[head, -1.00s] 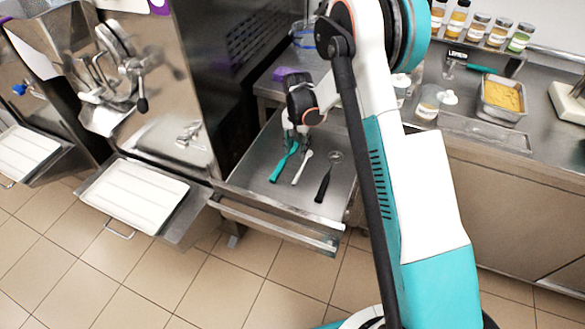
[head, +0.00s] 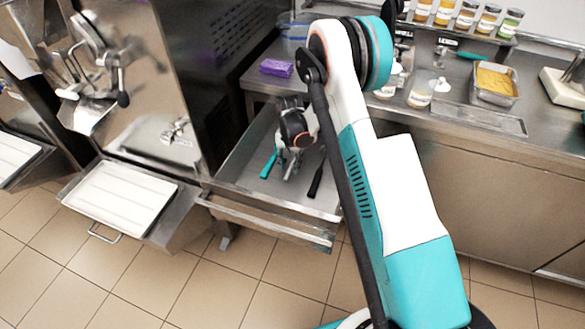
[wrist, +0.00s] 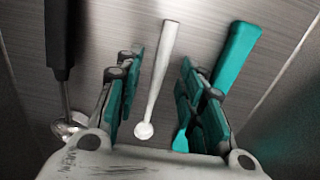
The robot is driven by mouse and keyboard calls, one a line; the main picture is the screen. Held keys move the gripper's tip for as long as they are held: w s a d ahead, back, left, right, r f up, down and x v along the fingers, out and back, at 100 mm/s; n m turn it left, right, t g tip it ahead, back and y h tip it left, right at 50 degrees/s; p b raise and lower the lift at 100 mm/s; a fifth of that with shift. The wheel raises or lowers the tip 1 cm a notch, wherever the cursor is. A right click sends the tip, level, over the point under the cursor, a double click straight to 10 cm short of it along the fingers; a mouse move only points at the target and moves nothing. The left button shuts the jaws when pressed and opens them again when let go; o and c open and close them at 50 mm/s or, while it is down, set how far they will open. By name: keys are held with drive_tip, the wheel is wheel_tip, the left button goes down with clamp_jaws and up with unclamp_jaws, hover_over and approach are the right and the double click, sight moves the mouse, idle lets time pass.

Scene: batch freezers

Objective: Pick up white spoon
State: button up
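The white spoon (wrist: 162,70) lies on the metal bottom of the open drawer (head: 240,178). In the wrist view its handle points up the picture and its small bowl is near my gripper's palm. My gripper (head: 289,174) is open over the drawer. Its two dark, teal-padded fingers show on either side of the spoon, with gaps between. In the head view my gripper hides most or all of the spoon. I cannot tell the exact height of the fingertips above the drawer bottom.
A teal spatula (wrist: 237,58) lies right of the spoon, partly behind the right finger. A black-handled ladle (wrist: 60,45) lies to the left. The drawer walls enclose them. A purple item (head: 276,68) lies on the counter above the drawer.

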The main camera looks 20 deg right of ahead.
wheel_tip(320, 180, down, 2)
drive_tip(key=shift+r, duration=0.1)
clamp_jaws()
